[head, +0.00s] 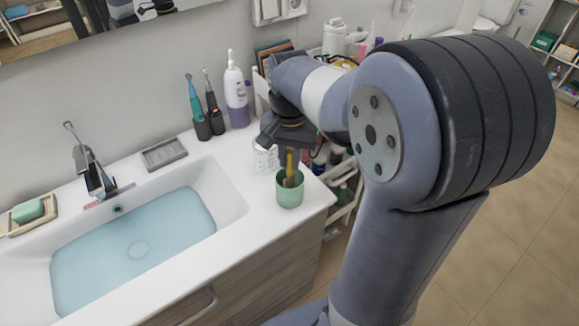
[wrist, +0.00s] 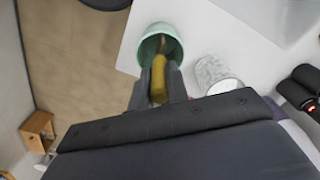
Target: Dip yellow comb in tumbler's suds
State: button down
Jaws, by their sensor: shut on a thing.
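A green tumbler (head: 289,192) stands upright on the white counter near its right front corner; it also shows in the wrist view (wrist: 150,39). My gripper (head: 288,152) is above it, pointing down. In the wrist view my gripper (wrist: 158,80) is shut on the yellow comb (wrist: 158,88). The comb (head: 289,168) hangs down from the fingers, and its lower end reaches into the tumbler's mouth. The suds and the comb's lower tip are hidden inside the tumbler, so I cannot tell whether they touch.
A speckled white cup (head: 265,160) stands close behind the tumbler. Electric toothbrushes (head: 215,118) and a white and purple bottle (head: 236,95) stand farther back. The water-filled sink (head: 135,240) lies to the left. A cart (head: 343,205) with bottles is right of the counter edge.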

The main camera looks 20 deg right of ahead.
jog(key=r, duration=0.9)
jog(key=shift+w+r, duration=0.2)
jog(key=shift+r, duration=0.15)
jog(key=w+a+r+m+t+y+p, duration=0.1)
jog(key=w+r+t+p, duration=0.25)
jog(key=w+p, duration=0.45)
notch_tip(320, 180, down, 13)
jog(key=b, duration=0.9)
jog(key=shift+b, duration=0.4)
notch_tip(320, 180, up, 12)
jog(key=p, duration=1)
jog(key=shift+f, duration=0.1)
dwell(0.4)
